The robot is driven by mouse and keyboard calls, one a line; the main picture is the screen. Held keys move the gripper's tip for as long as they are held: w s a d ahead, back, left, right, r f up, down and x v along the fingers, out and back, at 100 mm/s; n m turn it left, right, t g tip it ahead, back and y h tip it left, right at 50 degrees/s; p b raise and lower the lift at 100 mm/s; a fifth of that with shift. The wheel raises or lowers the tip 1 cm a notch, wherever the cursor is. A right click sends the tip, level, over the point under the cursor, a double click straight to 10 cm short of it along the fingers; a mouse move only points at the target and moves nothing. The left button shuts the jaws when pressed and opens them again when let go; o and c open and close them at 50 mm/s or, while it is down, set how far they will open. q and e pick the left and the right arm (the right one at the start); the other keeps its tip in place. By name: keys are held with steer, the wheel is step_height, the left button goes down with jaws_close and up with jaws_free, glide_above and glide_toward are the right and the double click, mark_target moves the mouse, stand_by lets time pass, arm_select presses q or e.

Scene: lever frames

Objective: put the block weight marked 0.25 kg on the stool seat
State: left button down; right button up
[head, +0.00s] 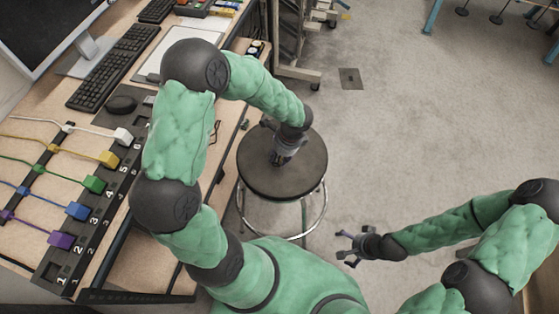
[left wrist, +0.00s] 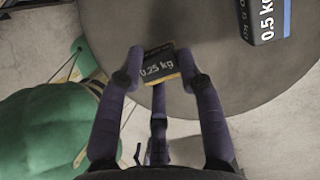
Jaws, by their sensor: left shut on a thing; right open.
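The block weight marked 0.25 kg (left wrist: 157,70), dark with a yellow edge, is between the fingertips of my left gripper (left wrist: 159,76), which is shut on it. In the head view my left gripper (head: 281,159) points down over the round dark stool seat (head: 262,182). The seat also fills the background of the left wrist view (left wrist: 225,90). I cannot tell whether the block touches the seat. My right gripper (head: 350,246) is open and empty, over the floor to the right of the stool.
A dark block marked 0.5 kg (left wrist: 264,20) with a blue stripe shows against the seat in the left wrist view. The desk (head: 110,222) at left holds keyboards, a monitor and coloured plugs on cables. The carpet (head: 420,130) right of the stool is largely clear.

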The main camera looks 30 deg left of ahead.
mark_target(281, 158)
arm_select(q)
steer(key=x, duration=0.1)
steer(key=b+x, duration=0.2)
steer(key=shift+w+d+f, duration=0.2)
steer(key=shift+d+f, duration=0.05)
steer(key=shift+f, duration=0.05)
steer(key=shift+r, duration=0.1)
steer(key=c, duration=0.8)
jaws_free()
steer(key=shift+p+v, duration=2.75)
steer(key=shift+v, duration=3.3)
